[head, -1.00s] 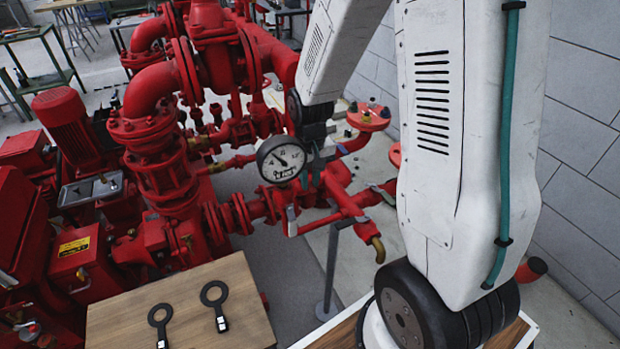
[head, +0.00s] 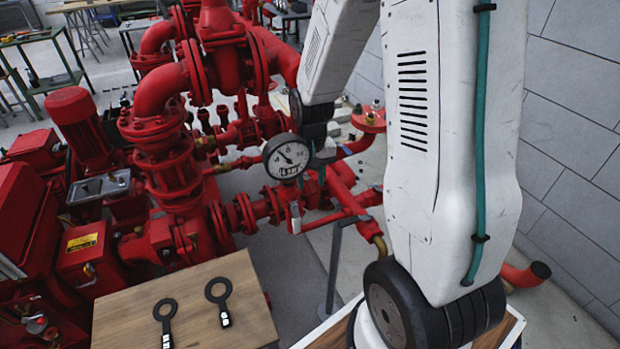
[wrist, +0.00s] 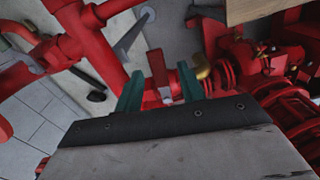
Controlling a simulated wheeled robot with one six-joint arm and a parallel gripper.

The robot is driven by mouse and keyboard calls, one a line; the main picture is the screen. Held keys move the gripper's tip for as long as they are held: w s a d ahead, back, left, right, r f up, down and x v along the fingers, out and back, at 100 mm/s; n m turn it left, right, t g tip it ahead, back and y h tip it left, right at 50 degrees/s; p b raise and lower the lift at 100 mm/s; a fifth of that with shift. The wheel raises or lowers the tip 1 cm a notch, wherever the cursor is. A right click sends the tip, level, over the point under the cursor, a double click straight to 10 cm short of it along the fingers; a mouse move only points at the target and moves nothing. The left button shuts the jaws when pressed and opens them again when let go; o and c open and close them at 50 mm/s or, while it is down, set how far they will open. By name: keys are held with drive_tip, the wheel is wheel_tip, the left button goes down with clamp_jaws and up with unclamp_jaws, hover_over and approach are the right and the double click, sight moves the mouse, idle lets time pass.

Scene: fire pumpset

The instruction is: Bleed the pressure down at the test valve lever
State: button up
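My gripper (wrist: 160,88) shows two teal fingers, apart, in the wrist view. A flat red bar (wrist: 157,64), which looks like a lever handle, shows between and just beyond the fingertips. I cannot tell whether either finger touches it. A brass fitting (wrist: 202,66) is just right of the right finger. In the head view my gripper (head: 320,165) is partly hidden beside a round white pressure gauge (head: 286,157). The gauge has a dark needle pointing up and left; its reading is too small to tell. A small pale lever-like piece (head: 295,217) hangs below the gauge.
Red pump pipework (head: 165,150) fills the left and middle. A wooden tabletop (head: 245,300) with two black ring-ended tools (head: 218,297) is at the front. A grey post (head: 331,270) stands below the pipes. A grey block wall (head: 570,130) closes the right side.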

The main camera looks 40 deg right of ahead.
sight(311, 185)
wheel_tip(311, 185, up, 12)
idle(0.6)
